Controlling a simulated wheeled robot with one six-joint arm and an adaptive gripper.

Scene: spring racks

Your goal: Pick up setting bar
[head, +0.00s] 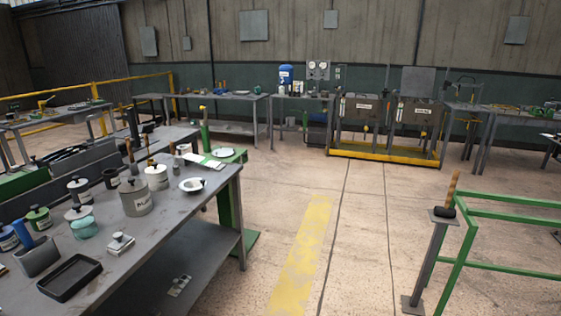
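I cannot pick out the setting bar with certainty. A stick-like piece with a brown shaft and dark base (452,188) stands upright on a small plate on top of a grey post at the right. More upright handles rise from the workbench at the left, among the pots, and they are too small to name. My gripper is not in view.
The grey workbench (200,215) at the left holds several lidded pots, a black tray (69,277) and a white bowl (192,185). A green frame (500,215) stands at the right. Benches and a yellow-based rack (383,155) line the back. The middle floor is clear.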

